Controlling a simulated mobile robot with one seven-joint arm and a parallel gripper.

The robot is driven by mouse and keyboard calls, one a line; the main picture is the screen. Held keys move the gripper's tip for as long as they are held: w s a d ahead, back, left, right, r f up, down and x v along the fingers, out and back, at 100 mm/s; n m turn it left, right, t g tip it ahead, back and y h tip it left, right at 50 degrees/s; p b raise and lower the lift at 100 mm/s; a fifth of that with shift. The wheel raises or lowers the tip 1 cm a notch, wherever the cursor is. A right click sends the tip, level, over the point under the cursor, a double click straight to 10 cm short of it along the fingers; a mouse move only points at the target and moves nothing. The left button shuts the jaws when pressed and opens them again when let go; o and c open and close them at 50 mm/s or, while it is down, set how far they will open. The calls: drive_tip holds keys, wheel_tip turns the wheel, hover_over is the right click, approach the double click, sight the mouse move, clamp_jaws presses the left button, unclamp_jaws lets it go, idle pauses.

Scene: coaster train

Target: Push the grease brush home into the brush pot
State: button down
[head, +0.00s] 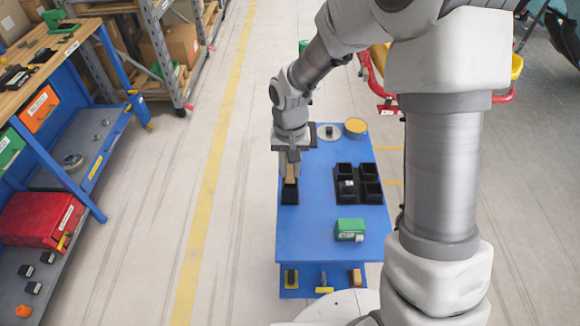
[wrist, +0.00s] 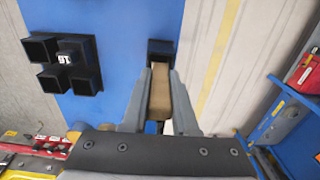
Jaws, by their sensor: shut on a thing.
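My gripper (head: 291,160) points down over the left side of the blue table and is shut on the grease brush (head: 290,173), a tan block-like piece. In the wrist view the brush (wrist: 160,96) sits between my two grey fingers. The brush pot (head: 290,197), a small black square box, is directly below it; in the wrist view the pot (wrist: 160,46) is just beyond the fingertips. The brush's lower end meets the pot's opening. I cannot tell how deep it sits, and its bristles are hidden.
The table's left edge is close to the pot.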

drive_tip(key=shift+f+b, duration=0.8)
drive_tip(key=shift+f, duration=0.2)
unclamp_jaws()
idle(0.4)
drive_tip(key=shift+r, duration=0.1)
drive_tip(key=shift+r+p, duration=2.5)
drive_tip(key=shift+r, duration=1)
